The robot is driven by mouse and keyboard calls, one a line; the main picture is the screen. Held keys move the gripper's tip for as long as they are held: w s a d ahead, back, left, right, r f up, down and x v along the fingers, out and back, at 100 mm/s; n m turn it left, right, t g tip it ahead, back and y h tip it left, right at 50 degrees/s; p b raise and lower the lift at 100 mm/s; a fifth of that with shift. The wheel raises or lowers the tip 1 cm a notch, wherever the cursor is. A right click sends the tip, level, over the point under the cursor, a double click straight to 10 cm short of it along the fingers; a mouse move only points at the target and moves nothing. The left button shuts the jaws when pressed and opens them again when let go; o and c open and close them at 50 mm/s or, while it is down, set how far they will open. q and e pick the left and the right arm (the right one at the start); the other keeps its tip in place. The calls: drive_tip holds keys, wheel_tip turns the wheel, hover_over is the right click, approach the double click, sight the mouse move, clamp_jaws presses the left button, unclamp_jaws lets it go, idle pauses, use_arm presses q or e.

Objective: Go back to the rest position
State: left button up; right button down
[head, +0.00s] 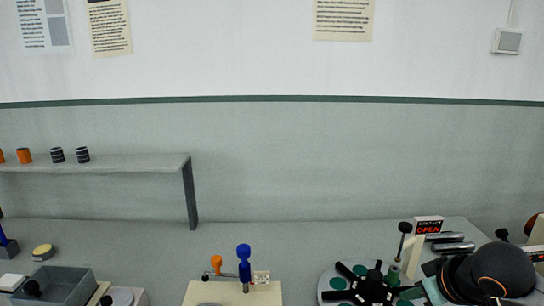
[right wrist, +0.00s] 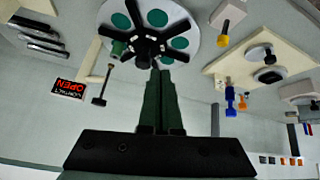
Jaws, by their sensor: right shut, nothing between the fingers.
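My right gripper (right wrist: 158,75) shows in the right wrist view as two dark green fingers pressed together, with nothing between them. In that view its tips overlap the lower rim area of a round pale disc (right wrist: 190,22) with green circles and a black spoked hub. In the head view my right arm's dark rounded links come in at the lower right, beside the same disc (head: 328,275), and cover part of its right side. My left gripper is in neither view.
A cream board (head: 200,293) carries a blue peg (head: 244,265) and an orange peg (head: 216,264).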

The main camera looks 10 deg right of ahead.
drive_tip(key=s+a+f+g, duration=0.1)
drive_tip(key=s+a+f, duration=0.3)
drive_tip(key=f, duration=0.4)
drive_tip(key=s+a+f+g, duration=0.1)
drive_tip(key=s+a+f, duration=0.35)
drive_tip(key=f, duration=0.25)
drive_tip(key=s+a+f+g, duration=0.2)
drive_tip(key=s+f, duration=0.5)
drive_tip(key=s, duration=0.6)
drive_tip(key=w+a+f+t+y+b, duration=0.1)
drive_tip(key=w+a+f+t, duration=0.1)
drive_tip(key=f, duration=0.5)
drive_tip(key=w+a+f+t+y+b, duration=0.1)
drive_tip(key=w+a+f+t+b, duration=0.1)
drive_tip(key=f, duration=0.4)
drive_tip(key=shift+w+a+f+t, duration=0.15)
drive_tip(key=shift+w+f+t, duration=0.25)
drive_tip(key=shift+w+t, duration=0.5)
idle(0.6)
